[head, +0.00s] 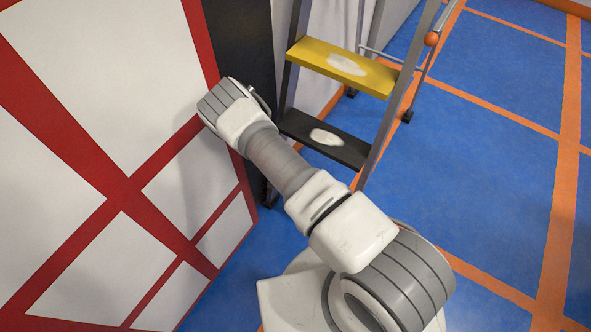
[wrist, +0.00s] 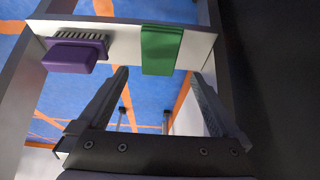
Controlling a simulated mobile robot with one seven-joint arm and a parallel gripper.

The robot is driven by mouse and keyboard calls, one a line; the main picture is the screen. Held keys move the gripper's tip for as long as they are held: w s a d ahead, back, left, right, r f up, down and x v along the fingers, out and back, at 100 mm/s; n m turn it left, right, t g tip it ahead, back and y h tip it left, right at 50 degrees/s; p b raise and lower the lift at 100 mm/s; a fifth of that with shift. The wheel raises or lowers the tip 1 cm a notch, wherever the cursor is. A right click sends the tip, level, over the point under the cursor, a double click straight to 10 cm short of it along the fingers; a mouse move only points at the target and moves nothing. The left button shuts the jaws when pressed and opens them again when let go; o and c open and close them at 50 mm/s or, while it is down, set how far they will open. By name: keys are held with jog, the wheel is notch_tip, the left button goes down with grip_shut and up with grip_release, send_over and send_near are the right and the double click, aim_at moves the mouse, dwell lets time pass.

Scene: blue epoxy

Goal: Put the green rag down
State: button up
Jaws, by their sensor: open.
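In the wrist view a green rag (wrist: 161,48) lies flat and folded on a narrow white shelf (wrist: 205,45), hanging slightly over its near edge. My gripper (wrist: 161,74) is open, its two dark fingers spread to either side of the rag's near end. Nothing is held between them. I cannot tell whether the fingers touch the rag or the shelf. In the head view the rag and the fingers are not visible; only my arm shows.
A purple brush (wrist: 75,55) lies on the same shelf, left of the rag. In the head view a stepladder with a yellow step (head: 310,52) and a black step (head: 350,153) stands beyond my arm. A red and white panel (head: 75,125) fills the left. Blue floor (head: 480,170) is clear at right.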

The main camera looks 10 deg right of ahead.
notch_tip(320, 180, up, 40)
jog(key=s+a+r+n+y, duration=0.1)
jog(key=a+n+y, duration=0.1)
jog(key=y, duration=0.1)
jog(key=s+d+r+n+t, duration=0.1)
jog(key=s+d+r+n, duration=0.15)
jog(key=s+r, duration=0.95)
jog(key=s+d+r+n+t, duration=0.1)
jog(key=s+r+n, duration=0.3)
jog(key=s+r, duration=0.4)
jog(key=s+p, duration=0.1)
jog(key=s, duration=0.5)
jog(key=shift+s+d, duration=0.15)
jog(key=shift+d, duration=0.2)
jog(key=shift+n, duration=0.25)
notch_tip(320, 180, up, 20)
jog(key=p, duration=2)
jog(key=shift+r, duration=0.2)
